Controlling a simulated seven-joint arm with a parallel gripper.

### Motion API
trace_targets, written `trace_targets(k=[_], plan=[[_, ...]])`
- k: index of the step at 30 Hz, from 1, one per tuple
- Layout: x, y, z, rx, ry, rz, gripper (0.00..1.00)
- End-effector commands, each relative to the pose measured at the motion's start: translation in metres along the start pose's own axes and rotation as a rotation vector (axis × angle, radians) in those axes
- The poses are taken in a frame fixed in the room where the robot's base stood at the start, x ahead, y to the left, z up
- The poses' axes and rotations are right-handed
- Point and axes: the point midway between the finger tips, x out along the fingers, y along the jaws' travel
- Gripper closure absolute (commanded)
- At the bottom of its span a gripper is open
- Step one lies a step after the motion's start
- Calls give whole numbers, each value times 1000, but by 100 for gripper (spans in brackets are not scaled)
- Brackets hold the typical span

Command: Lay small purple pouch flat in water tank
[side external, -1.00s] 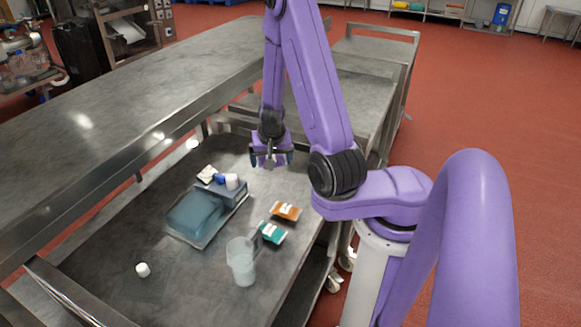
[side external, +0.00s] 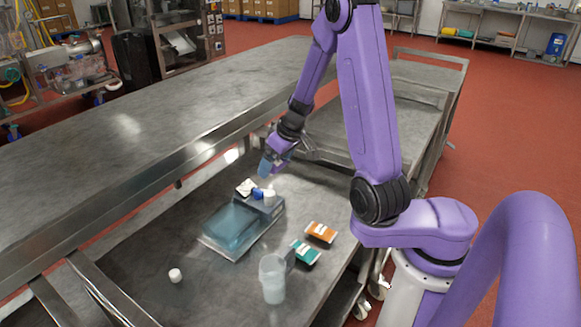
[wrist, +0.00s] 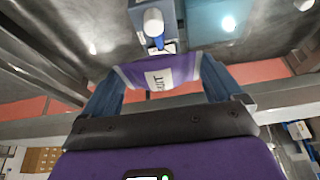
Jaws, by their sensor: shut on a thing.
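The small purple pouch (wrist: 158,78) with a white label shows in the wrist view. My gripper (wrist: 163,88) is shut on it, with one blue finger at each side. In the side external view my gripper (side external: 268,168) is in the air just behind the water tank, and I cannot clearly make out the pouch there. The water tank (side external: 232,226) is a low, bluish see-through basin on the grey table. A corner of it shows at the top of the wrist view (wrist: 222,18).
A grey box with a white cap (side external: 269,198) and a blue knob (side external: 258,194) adjoins the tank's back. An orange pouch (side external: 321,232), a teal pouch (side external: 305,253) and a clear jug (side external: 273,280) stand to the right. A small white cap (side external: 175,275) lies front left.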

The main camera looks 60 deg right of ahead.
Motion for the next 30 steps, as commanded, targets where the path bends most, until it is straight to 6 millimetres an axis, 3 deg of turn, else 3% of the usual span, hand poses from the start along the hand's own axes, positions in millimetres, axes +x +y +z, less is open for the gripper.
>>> trace_targets(k=[4,12,21,30], plan=[[-5,-24,-33,-391,4,-159,41],[10,-52,-63,-939,-1,-390,41],[32,-75,-78,-1472,-1,-611,41],[53,-94,-79,-2008,-2,-833,41]])
